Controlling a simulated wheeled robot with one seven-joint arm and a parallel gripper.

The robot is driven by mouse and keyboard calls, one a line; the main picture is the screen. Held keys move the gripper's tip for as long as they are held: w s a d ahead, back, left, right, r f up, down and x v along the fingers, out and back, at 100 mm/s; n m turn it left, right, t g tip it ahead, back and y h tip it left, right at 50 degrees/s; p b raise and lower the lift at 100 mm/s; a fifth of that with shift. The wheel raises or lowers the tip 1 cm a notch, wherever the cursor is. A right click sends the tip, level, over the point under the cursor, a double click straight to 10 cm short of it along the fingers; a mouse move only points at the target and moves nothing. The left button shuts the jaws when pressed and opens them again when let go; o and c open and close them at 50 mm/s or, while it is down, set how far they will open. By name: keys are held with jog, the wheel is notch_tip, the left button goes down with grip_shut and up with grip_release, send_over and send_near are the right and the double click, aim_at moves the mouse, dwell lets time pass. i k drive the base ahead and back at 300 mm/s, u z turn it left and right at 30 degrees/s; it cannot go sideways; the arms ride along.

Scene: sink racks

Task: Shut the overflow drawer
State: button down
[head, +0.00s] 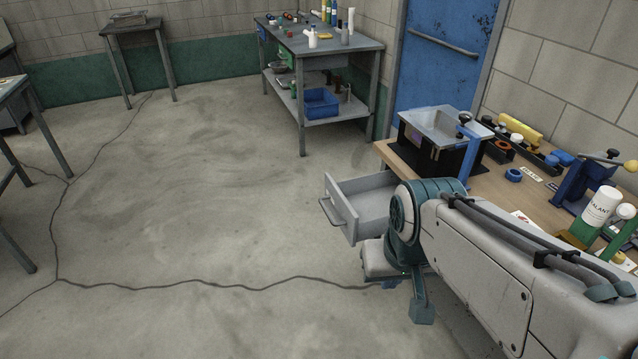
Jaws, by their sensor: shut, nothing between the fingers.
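A grey drawer (352,234) stands pulled out from under the wooden-topped workbench at the right in the head view. Its bar handle (329,211) is on the front panel, which faces left. The inside that shows looks empty. My arm covers the drawer's near right part and the bench front there. My gripper (422,309) shows in part below my wrist, pointing down, in front of and to the right of the drawer. It is shut and empty. I cannot tell whether it touches the drawer; no label shows.
The workbench (535,205) carries a black box with a clear lid (445,125), a blue vise (588,180) and a sealant bottle (600,208). A blue door (450,55) and a metal table (345,50) stand behind.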

aim_at(360, 205)
jog(key=u, duration=0.35)
jog(key=i, duration=1.25)
jog(key=z, duration=0.45)
